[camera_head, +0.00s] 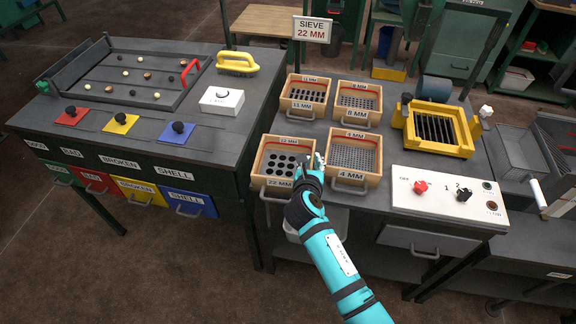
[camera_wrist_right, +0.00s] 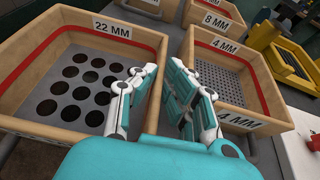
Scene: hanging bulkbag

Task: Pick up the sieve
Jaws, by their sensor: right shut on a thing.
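The 22 MM sieve (camera_head: 259,181) is a square wooden box with large round holes in its grey bottom and a red line inside. It stands at the front left of a group of sieves on the table; in the right wrist view it fills the left side (camera_wrist_right: 50,129). My right gripper (camera_head: 314,163) is at its right wall, with one finger on the inner side and one in the gap beside the 4 MM sieve (camera_head: 352,178). In the right wrist view the fingers (camera_wrist_right: 163,75) are shut on that wall, which they partly hide. My left gripper is out of view.
The 11 MM sieve (camera_head: 287,106) and 8 MM sieve (camera_head: 357,117) stand behind. A sign (camera_head: 312,29) reads SIEVE 22 MM. A yellow frame machine (camera_head: 440,151) and a switch panel (camera_head: 447,200) are to the right. A sorting table (camera_head: 211,133) is to the left.

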